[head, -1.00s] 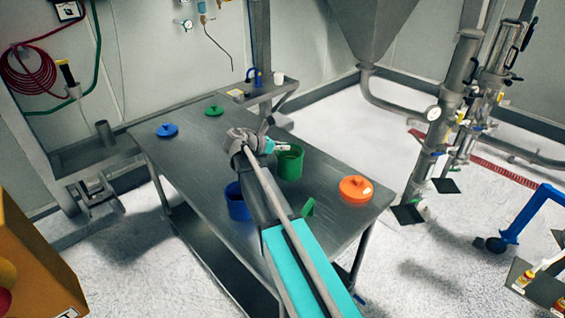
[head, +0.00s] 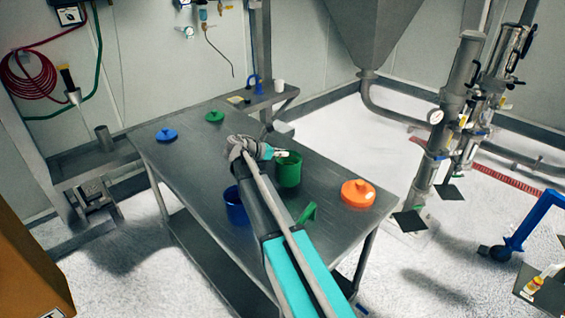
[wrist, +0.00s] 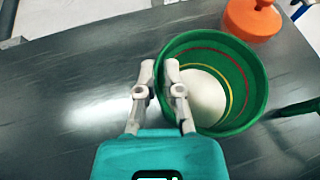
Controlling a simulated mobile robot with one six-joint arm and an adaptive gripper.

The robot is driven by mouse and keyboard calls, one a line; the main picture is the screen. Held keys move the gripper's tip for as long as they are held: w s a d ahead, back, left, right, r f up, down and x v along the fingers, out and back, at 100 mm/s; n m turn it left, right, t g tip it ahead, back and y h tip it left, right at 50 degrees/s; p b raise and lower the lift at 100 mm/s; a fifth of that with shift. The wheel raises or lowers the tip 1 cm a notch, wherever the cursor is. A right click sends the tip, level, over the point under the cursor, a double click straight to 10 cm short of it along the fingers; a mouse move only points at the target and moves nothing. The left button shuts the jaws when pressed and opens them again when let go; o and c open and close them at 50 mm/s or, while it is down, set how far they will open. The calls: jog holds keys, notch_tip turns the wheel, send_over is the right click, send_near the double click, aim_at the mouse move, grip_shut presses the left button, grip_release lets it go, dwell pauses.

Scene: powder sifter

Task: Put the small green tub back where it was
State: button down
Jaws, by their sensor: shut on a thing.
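The small green tub (head: 289,173) is upright at the middle of the metal table, with white powder inside. It also shows in the wrist view (wrist: 252,92), with a yellow and a red line around its inner wall. My gripper (wrist: 159,75) is shut on the tub's left rim, one finger outside and one inside. In the head view my gripper (head: 272,152) is at the tub's upper left. The frames do not clearly show whether the tub's base touches the table; my arm hides part of that area.
On the table (head: 185,155) are a blue tub (head: 236,208), a green scoop-like piece (head: 307,212), an orange lid (head: 358,194), a green lid (head: 214,116) and a blue lid (head: 166,134).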

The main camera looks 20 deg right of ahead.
aim_at(279, 159)
jog(key=shift+f+b, duration=1.25)
jog(key=shift+f, duration=0.3)
jog(key=shift+f, duration=0.2)
jog(key=c, duration=0.8)
grip_release()
jog(key=shift+r, duration=0.1)
jog(key=shift+r, duration=0.1)
jog(key=shift+a+r, duration=0.1)
jog(key=shift+a, duration=0.05)
jog(key=shift+a+r+p, duration=0.2)
jog(key=shift+a+p, duration=0.1)
jog(key=shift+a, duration=0.05)
jog(key=shift+p+v, duration=2.1)
jog(key=shift+v, duration=3.35)
